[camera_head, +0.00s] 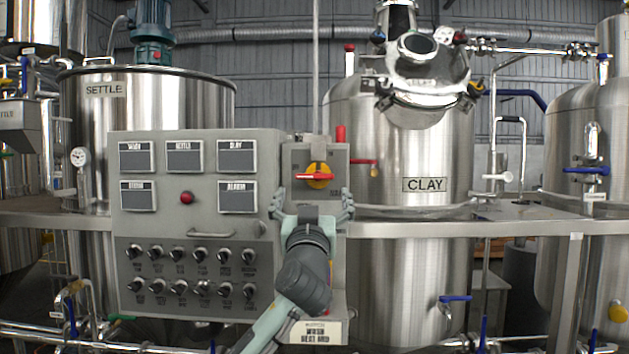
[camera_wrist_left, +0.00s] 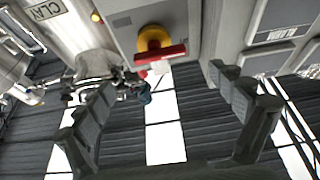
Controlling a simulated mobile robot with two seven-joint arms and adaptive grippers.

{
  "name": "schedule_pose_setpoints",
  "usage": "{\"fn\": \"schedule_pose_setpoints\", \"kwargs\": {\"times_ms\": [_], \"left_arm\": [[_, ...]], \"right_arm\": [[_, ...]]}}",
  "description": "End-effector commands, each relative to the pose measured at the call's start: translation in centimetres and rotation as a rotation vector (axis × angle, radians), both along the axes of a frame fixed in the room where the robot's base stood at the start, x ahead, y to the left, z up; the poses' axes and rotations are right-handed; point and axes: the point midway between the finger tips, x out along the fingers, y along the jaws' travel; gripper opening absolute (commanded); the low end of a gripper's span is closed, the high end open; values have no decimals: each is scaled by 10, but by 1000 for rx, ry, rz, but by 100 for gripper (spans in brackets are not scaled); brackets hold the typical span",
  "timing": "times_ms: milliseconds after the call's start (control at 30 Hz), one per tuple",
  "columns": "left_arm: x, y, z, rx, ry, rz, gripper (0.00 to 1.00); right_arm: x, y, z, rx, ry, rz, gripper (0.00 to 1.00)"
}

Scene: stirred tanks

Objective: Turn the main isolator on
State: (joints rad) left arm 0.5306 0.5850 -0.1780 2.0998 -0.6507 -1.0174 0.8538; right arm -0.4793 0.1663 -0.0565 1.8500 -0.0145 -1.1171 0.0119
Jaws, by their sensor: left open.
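The main isolator (camera_head: 320,170) is a yellow round knob with a red bar handle on a grey box at the right of the control panel. In the head view the red handle lies about level. My left gripper (camera_head: 312,207) is open just below the isolator, one finger to each side, with nothing between them. In the left wrist view the isolator (camera_wrist_left: 152,40) is at top centre with its red bar nearly level, beyond the spread fingers of the gripper (camera_wrist_left: 164,80). I see no contact with the handle. My right gripper is not in view.
The grey control panel (camera_head: 190,222) has several knobs, labels and a red button (camera_head: 187,198). A bar handle (camera_head: 212,234) sticks out left of my gripper. The steel SETTLE tank (camera_head: 90,110) and CLAY tank (camera_head: 430,220) stand behind. A red-handled valve (camera_head: 364,162) is right of the box.

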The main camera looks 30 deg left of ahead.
Motion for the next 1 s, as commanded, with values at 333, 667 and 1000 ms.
{"fn": "schedule_pose_setpoints", "kwargs": {"times_ms": [333, 667, 1000], "left_arm": [[42, 27, 22, 1, 4, 3, 95], [58, 36, 27, -1, 4, 1, 95], [58, 36, 26, -1, 5, 1, 76]], "right_arm": [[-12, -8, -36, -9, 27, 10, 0], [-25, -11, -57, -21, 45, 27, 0], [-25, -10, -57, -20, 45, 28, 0]]}}
